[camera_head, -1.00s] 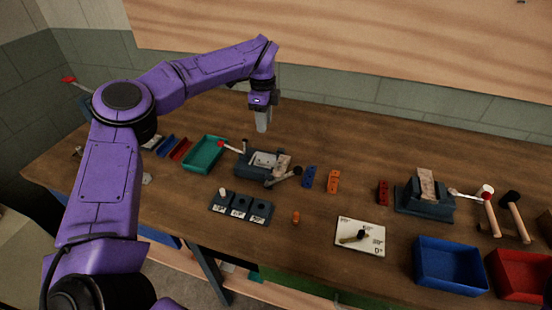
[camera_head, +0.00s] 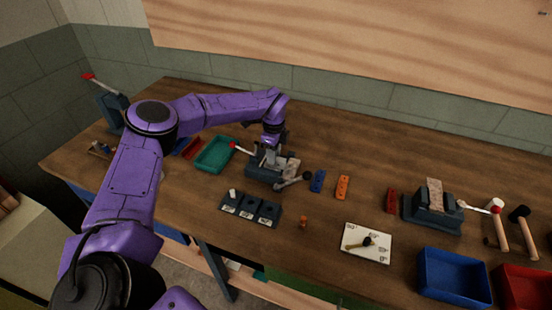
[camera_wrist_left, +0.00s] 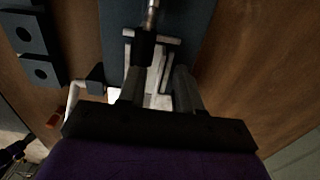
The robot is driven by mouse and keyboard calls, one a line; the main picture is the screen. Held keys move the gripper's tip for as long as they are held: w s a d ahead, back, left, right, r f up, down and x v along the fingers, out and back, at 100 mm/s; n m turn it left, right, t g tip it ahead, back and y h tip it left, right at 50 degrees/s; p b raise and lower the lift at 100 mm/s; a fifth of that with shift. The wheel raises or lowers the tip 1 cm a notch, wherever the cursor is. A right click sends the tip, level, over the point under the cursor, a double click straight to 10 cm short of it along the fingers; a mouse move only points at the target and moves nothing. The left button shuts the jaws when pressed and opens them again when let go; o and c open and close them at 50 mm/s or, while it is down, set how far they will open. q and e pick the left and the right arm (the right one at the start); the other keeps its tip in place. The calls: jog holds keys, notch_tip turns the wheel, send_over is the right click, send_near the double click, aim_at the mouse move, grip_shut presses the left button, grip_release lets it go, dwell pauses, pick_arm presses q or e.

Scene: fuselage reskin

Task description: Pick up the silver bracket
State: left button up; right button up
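My left gripper (camera_head: 266,157) points down over a dark grey clamp fixture (camera_head: 259,178) on the workbench. In the left wrist view its two fingers (camera_wrist_left: 160,88) are apart, on either side of a pale metal piece that looks like the silver bracket (camera_wrist_left: 155,79). The bracket lies on the dark fixture base (camera_wrist_left: 188,20), and I cannot tell whether the fingers touch it. In the head view the gripper mostly hides the bracket. My right gripper is not in view.
A red-ended lever (camera_head: 235,146) and a black-knobbed handle (camera_head: 306,176) flank the fixture. A teal tray (camera_head: 215,168) is left, a dark three-hole block (camera_head: 250,210) in front. Blue (camera_head: 318,181) and orange (camera_head: 342,187) pieces lie right. A second fixture (camera_head: 433,214) stands farther right.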

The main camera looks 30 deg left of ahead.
pick_arm(q)
grip_shut()
